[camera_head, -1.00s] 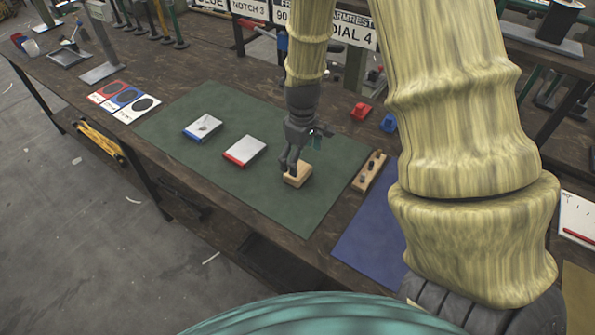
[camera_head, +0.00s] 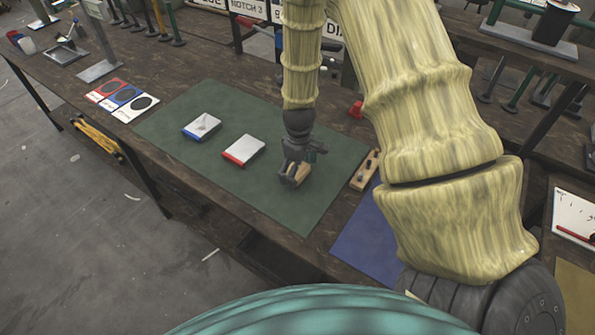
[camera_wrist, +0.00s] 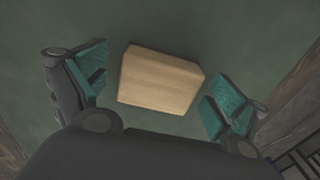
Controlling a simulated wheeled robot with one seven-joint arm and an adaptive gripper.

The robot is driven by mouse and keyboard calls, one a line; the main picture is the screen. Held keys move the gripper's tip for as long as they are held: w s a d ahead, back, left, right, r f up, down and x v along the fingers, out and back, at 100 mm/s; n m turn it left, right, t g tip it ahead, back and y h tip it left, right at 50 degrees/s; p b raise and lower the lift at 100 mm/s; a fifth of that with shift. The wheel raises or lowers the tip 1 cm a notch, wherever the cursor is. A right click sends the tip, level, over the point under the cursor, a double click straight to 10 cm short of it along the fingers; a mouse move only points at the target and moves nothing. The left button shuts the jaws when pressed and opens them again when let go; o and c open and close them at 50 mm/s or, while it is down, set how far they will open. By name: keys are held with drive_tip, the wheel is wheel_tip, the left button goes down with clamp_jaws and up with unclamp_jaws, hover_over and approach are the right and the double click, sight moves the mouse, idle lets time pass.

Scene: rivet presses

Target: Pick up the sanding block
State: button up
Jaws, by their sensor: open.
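The sanding block, a pale wooden block (camera_wrist: 160,80), lies on the green mat (camera_head: 205,100) on the workbench. In the head view the block (camera_head: 302,170) is mostly hidden behind my gripper (camera_head: 294,180). In the wrist view my gripper (camera_wrist: 155,92) is open, with one teal-padded finger on each side of the block. A gap shows between each finger and the block. The far edge of the block is fully visible.
A red-edged white pad (camera_head: 243,151) and a blue-edged one (camera_head: 202,127) lie left of my gripper on the mat. A wooden strip with dark pegs (camera_head: 365,170) lies to the right, near a blue mat (camera_head: 368,238). A red piece (camera_head: 355,109) stands behind.

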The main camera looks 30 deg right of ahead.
drive_tip(key=shift+w+f, duration=0.15)
drive_tip(key=shift+f, duration=0.05)
drive_tip(key=c, duration=1.2)
drive_tip(key=shift+r, duration=0.1)
drive_tip(key=shift+r+b, duration=0.4)
drive_tip(key=shift+r, duration=0.3)
drive_tip(key=shift+r+b, duration=0.35)
drive_tip(key=shift+r, duration=0.55)
drive_tip(key=s+a+b, duration=0.1)
drive_tip(key=s+a, duration=0.1)
drive_tip(key=s, duration=0.2)
drive_tip(key=s+a+r+b, duration=0.1)
drive_tip(key=s+a, duration=0.2)
drive_tip(key=s, duration=0.2)
drive_tip(key=s+a+b, duration=0.2)
drive_tip(key=s, duration=0.3)
drive_tip(key=shift+s+a+r, duration=0.15)
drive_tip(key=shift+s+r, duration=0.05)
drive_tip(key=shift+r, duration=0.15)
